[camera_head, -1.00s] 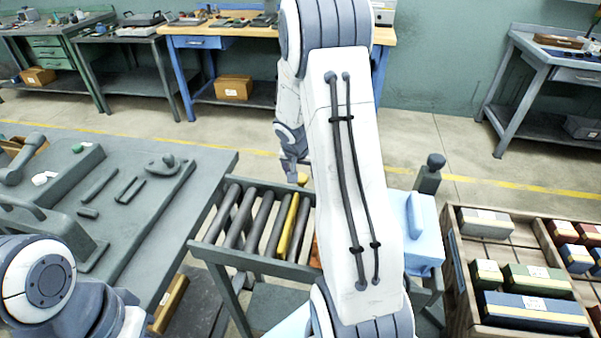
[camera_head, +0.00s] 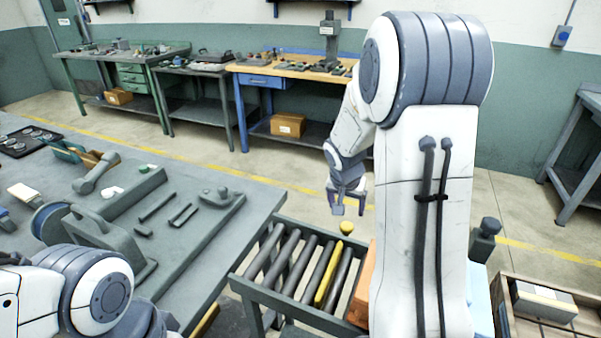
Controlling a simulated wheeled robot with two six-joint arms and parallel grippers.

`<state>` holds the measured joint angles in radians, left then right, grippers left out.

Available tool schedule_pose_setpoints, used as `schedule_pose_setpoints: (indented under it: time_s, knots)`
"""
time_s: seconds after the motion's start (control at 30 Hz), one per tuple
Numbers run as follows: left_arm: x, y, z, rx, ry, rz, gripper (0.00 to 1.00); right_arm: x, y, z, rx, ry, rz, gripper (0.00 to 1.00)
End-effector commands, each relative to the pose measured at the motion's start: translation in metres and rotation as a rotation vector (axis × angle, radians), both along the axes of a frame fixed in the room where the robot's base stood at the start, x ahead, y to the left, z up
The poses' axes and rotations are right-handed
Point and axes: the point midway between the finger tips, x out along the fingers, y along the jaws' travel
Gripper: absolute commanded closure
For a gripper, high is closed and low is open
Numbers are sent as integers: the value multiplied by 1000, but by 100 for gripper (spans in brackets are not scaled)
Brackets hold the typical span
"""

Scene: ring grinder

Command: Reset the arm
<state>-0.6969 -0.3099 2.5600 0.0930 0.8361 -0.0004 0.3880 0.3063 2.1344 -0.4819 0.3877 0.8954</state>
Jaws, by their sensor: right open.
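My right arm rises in the middle right of the head view and hides much behind it. My right gripper (camera_head: 348,203) hangs fingers down above the far end of the roller stand (camera_head: 290,311). It is open, with nothing seen between its fingers. A small yellow knob (camera_head: 347,228) shows just below it, apart from the fingers as far as I can tell. My left arm shows only as a joint at the lower left; its gripper is out of the picture.
A grey workbench (camera_head: 215,262) with tools fills the left. An orange box (camera_head: 366,285) stands at the rollers' right end, partly hidden by my arm. A wooden crate (camera_head: 508,300) is at the lower right. Benches line the back wall, with open floor before them.

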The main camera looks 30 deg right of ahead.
Motion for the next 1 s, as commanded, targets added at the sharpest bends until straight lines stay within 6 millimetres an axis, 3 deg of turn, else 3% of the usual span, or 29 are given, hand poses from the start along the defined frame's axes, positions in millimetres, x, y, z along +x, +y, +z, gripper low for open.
schedule_pose_setpoints:
  time_s: [0.17,0.23,0.37,0.43,0.6,0.7,0.8,0.9,1.0]
  knots:
    - [0,0,0,0,0,0,100,0,4,1,0,1,9,19]
    - [0,0,0,0,0,0,100,1,18,5,0,9,49,19]
    - [0,0,1,0,0,0,100,-5,81,17,8,53,228,19]
    - [0,0,1,0,0,0,100,-17,130,26,16,89,376,19]
    - [0,0,2,0,0,0,100,-83,241,42,46,192,795,19]
    - [0,0,2,0,0,0,100,-133,286,48,68,251,1036,19]
    - [0,0,3,0,0,0,100,-180,314,51,90,300,1241,19]
    - [0,0,3,0,0,0,100,-214,327,52,106,336,1390,19]
    - [0,0,3,0,0,0,100,-233,333,52,117,356,1473,19]
